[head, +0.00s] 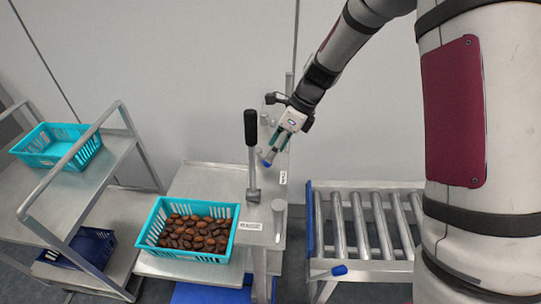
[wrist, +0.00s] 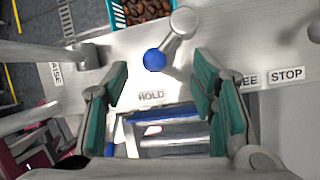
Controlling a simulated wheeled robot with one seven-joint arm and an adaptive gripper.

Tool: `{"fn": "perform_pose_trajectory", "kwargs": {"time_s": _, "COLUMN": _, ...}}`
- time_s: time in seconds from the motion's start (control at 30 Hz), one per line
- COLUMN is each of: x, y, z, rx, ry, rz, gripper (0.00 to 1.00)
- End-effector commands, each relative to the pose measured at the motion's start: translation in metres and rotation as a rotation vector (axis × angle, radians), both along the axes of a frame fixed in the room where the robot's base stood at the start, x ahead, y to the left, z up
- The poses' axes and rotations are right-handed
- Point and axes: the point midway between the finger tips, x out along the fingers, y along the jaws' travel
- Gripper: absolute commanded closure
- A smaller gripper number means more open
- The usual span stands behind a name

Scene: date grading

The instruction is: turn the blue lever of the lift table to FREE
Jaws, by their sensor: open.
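The blue lever's ball knob (wrist: 155,60) and its grey metal arm (wrist: 180,25) show in the wrist view. The knob points toward the HOLD label (wrist: 151,95). My gripper (wrist: 162,72) is open, with its green-padded fingers on either side of the knob and no clear contact. The FREE label (wrist: 248,80) is partly covered by the right finger, so only its last letters show. In the head view, my gripper (head: 275,151) is beside the upright panel of the lift table (head: 205,178), with the blue knob (head: 266,163) at its fingertips.
A STOP label (wrist: 286,75) lies right of FREE. A tall black-handled lever (head: 251,130) rises close to my gripper. A turquoise crate of dates (head: 150,225) stands on the lift table. A roller conveyor (head: 340,225) is at right, and a shelf cart (head: 60,185) at left.

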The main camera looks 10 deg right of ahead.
Motion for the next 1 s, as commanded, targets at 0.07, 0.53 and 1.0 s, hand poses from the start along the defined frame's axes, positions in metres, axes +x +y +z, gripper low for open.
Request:
{"fn": "perform_pose_trajectory", "kwargs": {"time_s": 0.07, "x": -0.002, "y": 0.005, "z": -0.011, "rx": 0.000, "ry": 0.003, "rz": 0.001, "gripper": 0.48}}
{"fn": "perform_pose_trajectory", "kwargs": {"time_s": 0.53, "x": 0.000, "y": 0.015, "z": -0.032, "rx": 0.000, "ry": -0.002, "rz": 0.001, "gripper": 0.48}}
{"fn": "perform_pose_trajectory", "kwargs": {"time_s": 1.0, "x": -0.001, "y": 0.016, "z": -0.031, "rx": 0.001, "ry": -0.001, "rz": 0.004, "gripper": 0.97}}
